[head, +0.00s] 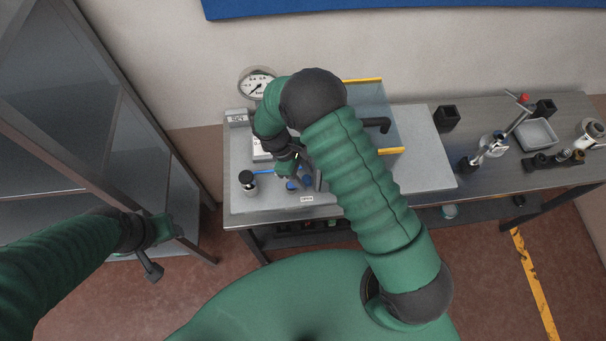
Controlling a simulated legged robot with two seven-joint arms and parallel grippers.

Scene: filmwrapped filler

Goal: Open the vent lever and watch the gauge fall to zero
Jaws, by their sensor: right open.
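A round white pressure gauge (257,84) stands at the back left of the bench. Its needle seems to point to the lower left, but the numbers are too small to read. My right gripper (292,172) is open and low over the left part of the grey base plate. Small blue parts (292,185) sit by its fingers; I cannot tell whether it touches them. I cannot pick out the vent lever for certain, and my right arm hides much of the apparatus. My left gripper (158,252) hangs away from the bench, at the lower left; its jaws are unclear.
A black-capped bottle (247,181) stands at the plate's left side. A clear box with yellow edges (391,151) is behind my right arm. A stand with a red knob (523,98), a tray (537,134) and small vessels occupy the bench's right. A metal shelf (110,130) rises at left.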

